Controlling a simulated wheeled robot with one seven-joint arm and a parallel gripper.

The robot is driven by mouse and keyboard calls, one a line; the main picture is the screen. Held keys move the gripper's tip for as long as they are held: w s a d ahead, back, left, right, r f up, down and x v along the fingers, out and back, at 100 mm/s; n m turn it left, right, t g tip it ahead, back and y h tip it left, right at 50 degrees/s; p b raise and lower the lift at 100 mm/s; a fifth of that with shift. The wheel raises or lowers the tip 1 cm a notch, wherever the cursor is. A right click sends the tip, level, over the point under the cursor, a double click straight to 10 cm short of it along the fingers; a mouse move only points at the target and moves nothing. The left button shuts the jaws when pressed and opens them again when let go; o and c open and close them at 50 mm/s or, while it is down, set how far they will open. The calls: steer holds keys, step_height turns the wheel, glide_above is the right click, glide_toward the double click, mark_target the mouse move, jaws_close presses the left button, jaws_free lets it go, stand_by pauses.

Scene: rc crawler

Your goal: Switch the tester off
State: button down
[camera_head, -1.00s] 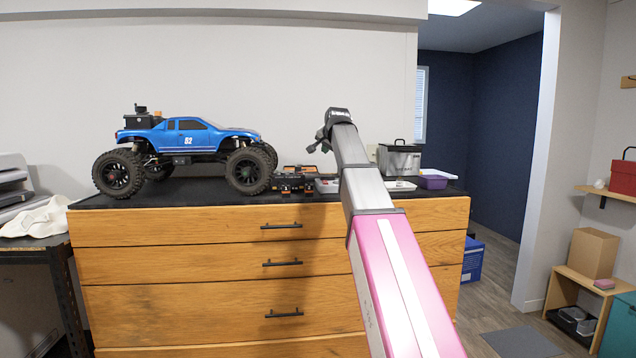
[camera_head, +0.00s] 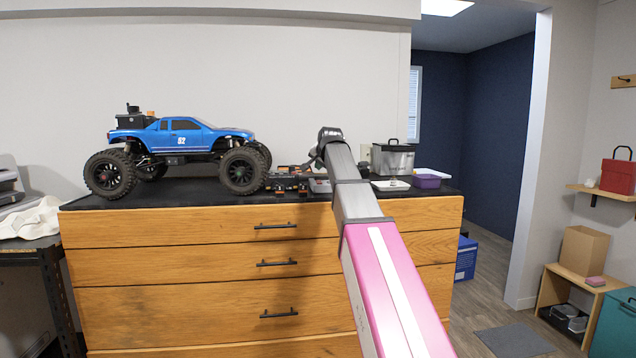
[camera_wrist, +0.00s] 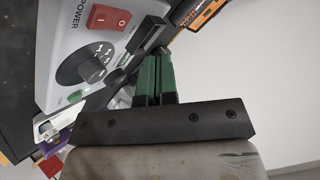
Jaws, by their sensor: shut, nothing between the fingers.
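The tester is a grey box (camera_head: 320,186) on the dresser top, partly hidden by my arm. In the wrist view its light panel (camera_wrist: 58,62) fills the upper left. A red rocker switch (camera_wrist: 108,20) marked I and O sits by the word POWER, with a black dial (camera_wrist: 85,65) near it. I cannot tell which side of the rocker is pressed. My gripper (camera_wrist: 155,72) has green-lined fingers, is shut and empty, and lies just right of the dial and switch in that view. I cannot tell whether it touches the panel.
A blue monster truck (camera_head: 180,140) stands on the left of the dresser (camera_head: 150,238). Orange-and-black gear (camera_head: 287,180) lies left of the tester. A silver box (camera_head: 393,160), a white tray (camera_head: 389,186) and a purple bin (camera_head: 427,181) stand to the right.

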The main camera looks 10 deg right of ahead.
mark_target(320, 181)
steer(key=shift+w+f, duration=0.1)
steer(key=shift+f, duration=1.1)
steer(key=shift+f, duration=0.2)
stand_by(1.0)
steer(key=shift+f, duration=0.15)
steer(key=shift+w+f, duration=0.1)
steer(key=shift+f, duration=0.2)
stand_by(0.7)
steer(key=shift+r, duration=0.1)
steer(key=shift+r, duration=0.6)
stand_by(0.3)
steer(key=shift+s+r, duration=0.2)
steer(key=shift+r, duration=1.05)
steer(key=shift+s+r, duration=0.2)
steer(key=shift+r, duration=1.05)
